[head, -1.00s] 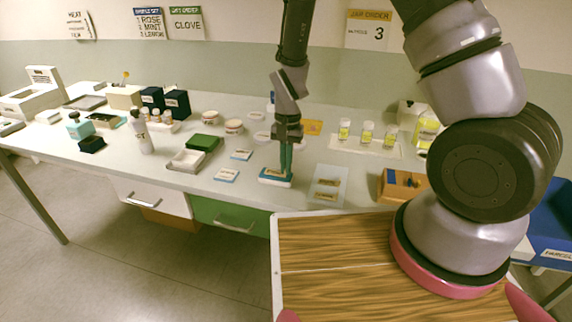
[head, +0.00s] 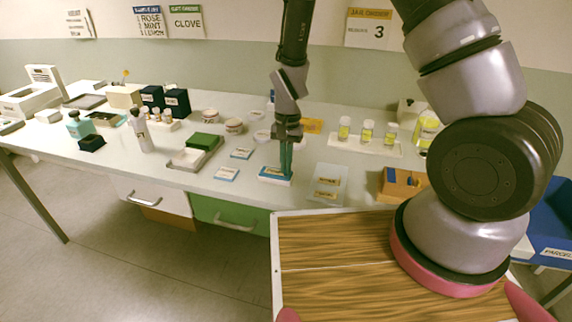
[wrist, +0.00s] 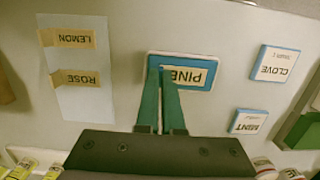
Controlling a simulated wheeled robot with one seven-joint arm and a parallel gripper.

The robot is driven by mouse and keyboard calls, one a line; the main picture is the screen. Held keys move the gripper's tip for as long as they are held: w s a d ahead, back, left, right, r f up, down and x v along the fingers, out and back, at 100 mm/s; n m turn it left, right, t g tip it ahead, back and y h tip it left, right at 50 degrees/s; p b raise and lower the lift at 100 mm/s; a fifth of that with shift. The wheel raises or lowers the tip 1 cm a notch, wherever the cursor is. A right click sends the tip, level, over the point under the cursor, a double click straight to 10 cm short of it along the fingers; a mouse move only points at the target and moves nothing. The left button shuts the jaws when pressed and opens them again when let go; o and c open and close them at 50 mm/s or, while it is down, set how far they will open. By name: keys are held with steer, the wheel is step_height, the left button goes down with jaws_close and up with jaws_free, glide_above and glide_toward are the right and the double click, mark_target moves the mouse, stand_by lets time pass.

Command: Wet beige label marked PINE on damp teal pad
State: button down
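The beige PINE label (wrist: 197,76) lies over the damp teal pad (wrist: 184,57), its print upside down in the wrist view. In the head view the pad (head: 266,179) is near the table's front edge. My gripper (wrist: 163,72) points down with its green fingers almost together. Its tips are at the label's left end in the wrist view and cover part of it. The fingers look closed on that end, though the contact is partly hidden. In the head view my gripper (head: 286,172) stands upright over the pad.
A pale sheet (wrist: 80,103) with ROSE (wrist: 75,79) and LEMON (wrist: 67,39) labels lies beside the pad. CLOVE (wrist: 275,65) and MINT (wrist: 248,122) tiles are on the other side. Small bottles (head: 367,132) stand behind on a tray. An orange box (head: 394,186) is to the right.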

steer(key=shift+r, duration=3.5)
steer(key=shift+d, duration=0.1)
